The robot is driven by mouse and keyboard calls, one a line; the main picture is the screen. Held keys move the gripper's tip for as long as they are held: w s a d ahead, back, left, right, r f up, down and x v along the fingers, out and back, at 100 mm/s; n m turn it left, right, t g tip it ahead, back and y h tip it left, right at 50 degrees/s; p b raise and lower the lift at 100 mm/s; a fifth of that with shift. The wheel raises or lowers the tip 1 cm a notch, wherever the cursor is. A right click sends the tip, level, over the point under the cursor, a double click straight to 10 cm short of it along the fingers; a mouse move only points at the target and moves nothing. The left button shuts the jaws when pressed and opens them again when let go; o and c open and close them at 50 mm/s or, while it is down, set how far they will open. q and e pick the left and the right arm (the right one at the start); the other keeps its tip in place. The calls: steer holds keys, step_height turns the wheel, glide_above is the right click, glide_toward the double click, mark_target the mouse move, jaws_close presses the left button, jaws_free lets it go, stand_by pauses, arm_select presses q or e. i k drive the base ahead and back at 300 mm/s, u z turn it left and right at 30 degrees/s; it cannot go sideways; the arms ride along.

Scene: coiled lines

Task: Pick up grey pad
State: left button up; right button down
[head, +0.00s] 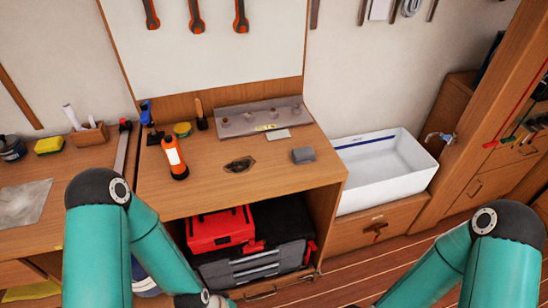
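A small dark grey block-like pad (303,155) lies on the wooden worktop (215,190), near its right edge. A thinner, lighter grey flat piece (277,135) lies behind it to the left, apart from it. Nothing covers the dark grey pad. My two teal arms reach in at the lower left and lower right, well short of the pad. Neither gripper shows in the head view; both are beyond the bottom of the picture.
An orange torch (174,158) stands left on the worktop, and a dark oval item (239,165) lies mid-top. A metal rack plate (258,117) is at the back. A white basin (385,170) stands right. A red toolbox (220,230) sits on the shelf below.

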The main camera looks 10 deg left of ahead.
mark_target(300, 155)
steer(key=z, duration=0.75)
steer(key=i, duration=0.15)
steer(key=u, duration=2.7)
steer(key=k, duration=1.1)
steer(key=z, duration=0.65)
steer(key=i, duration=1)
